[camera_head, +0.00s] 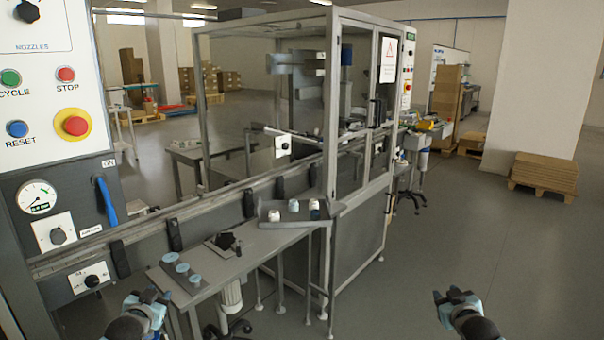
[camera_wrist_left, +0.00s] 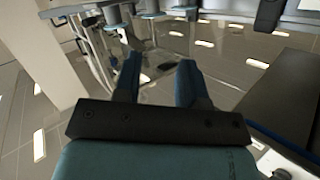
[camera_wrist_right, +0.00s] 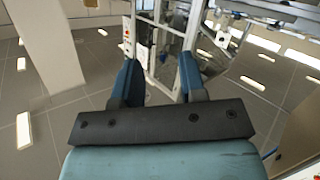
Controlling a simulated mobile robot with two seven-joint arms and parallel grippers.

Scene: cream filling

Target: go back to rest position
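My left gripper (camera_head: 147,297) is low in the head view, in front of the near end of the work table. In the left wrist view its blue fingers (camera_wrist_left: 158,80) stand apart with nothing between them. My right gripper (camera_head: 455,296) is low on the right of the head view, over bare floor and clear of the machine. In the right wrist view its fingers (camera_wrist_right: 158,78) are also apart and empty. Neither gripper touches anything that I can see.
A control panel (camera_head: 85,128) stands at the left. The narrow table (camera_head: 262,243) bears blue discs (camera_head: 181,268) and a tray (camera_head: 318,222) with small jars. The framed machine (camera_head: 332,120) fills the middle. A pallet of cardboard (camera_head: 544,173) is far right; the right-hand floor (camera_head: 480,230) is free.

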